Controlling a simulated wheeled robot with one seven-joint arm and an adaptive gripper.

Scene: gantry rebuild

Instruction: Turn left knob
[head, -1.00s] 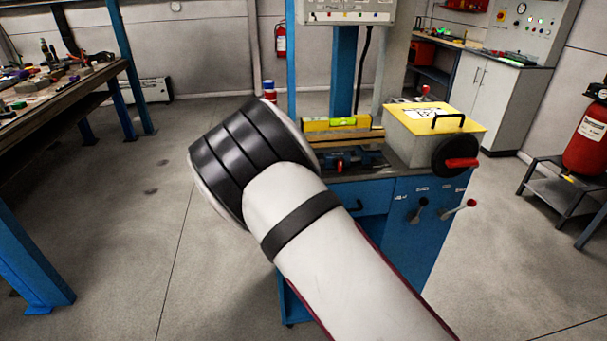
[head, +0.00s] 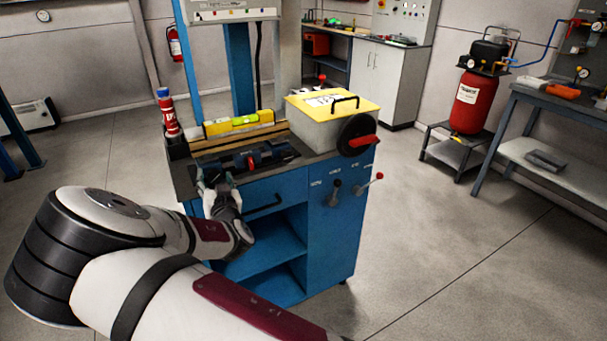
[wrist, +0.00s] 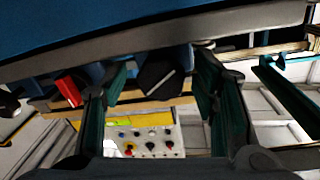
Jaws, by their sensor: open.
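A blue and black fixture (head: 264,157) lies on top of the blue workbench, near its front edge. A red-marked part (head: 250,163) shows on its front. In the wrist view a dark faceted knob (wrist: 160,80) with a pale line lies between my fingers, and a red handle (wrist: 69,89) lies outside them to the left. My gripper (head: 211,179) is at the fixture's left end in the head view. It is open, with green-dark fingers (wrist: 160,92) either side of the dark knob. I cannot tell whether they touch it. The knob is hidden behind my gripper in the head view.
The blue workbench (head: 330,235) carries a yellow level (head: 235,124), a bottle (head: 168,112) at the left and a yellow-lidded box (head: 325,125) with a black wheel (head: 357,135). Two levers (head: 350,188) stick out of its front.

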